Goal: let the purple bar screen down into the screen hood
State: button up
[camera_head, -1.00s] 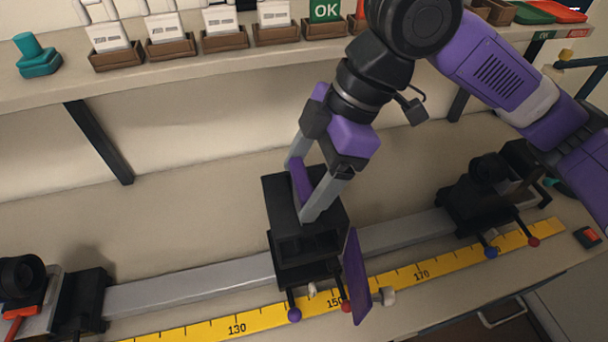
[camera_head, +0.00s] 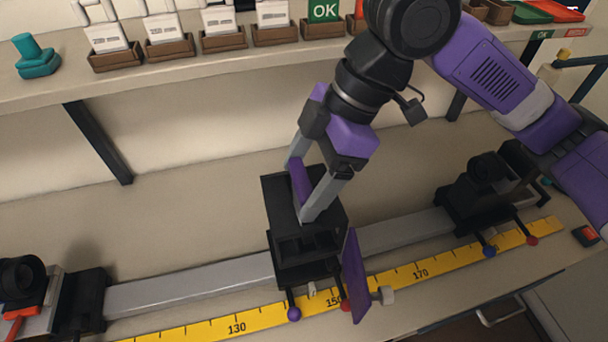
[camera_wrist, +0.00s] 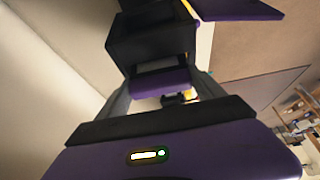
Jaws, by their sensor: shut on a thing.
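The purple bar screen (camera_head: 300,182) is between the fingers of my gripper (camera_head: 305,193). Its upper part shows above the screen hood, and its lower part is hidden inside or behind the hood's top. The black screen hood (camera_head: 290,245) stands on the grey rail around the 150 mark. My gripper is shut on the bar screen, with the fingertips at the hood's top. In the wrist view the purple bar screen (camera_wrist: 160,82) lies between the grey fingers, against the black hood (camera_wrist: 150,42). How deep the bar sits cannot be told.
A purple plate (camera_head: 354,278) with a pale knob stands at the hood's right side. The yellow scale (camera_head: 235,325) runs along the rail (camera_head: 190,285). Black carriages (camera_head: 482,195) sit at both rail ends. A shelf with card trays (camera_head: 222,40) crosses the back.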

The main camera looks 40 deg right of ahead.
jog(key=shift+f+b, duration=0.35)
jog(key=shift+f, duration=0.1)
dwell(0.3)
jog(key=o, duration=2)
jog(key=shift+c, duration=0.2)
jog(key=v, duration=0.7)
jog(key=shift+r, duration=0.4)
jog(key=shift+s+d, duration=0.15)
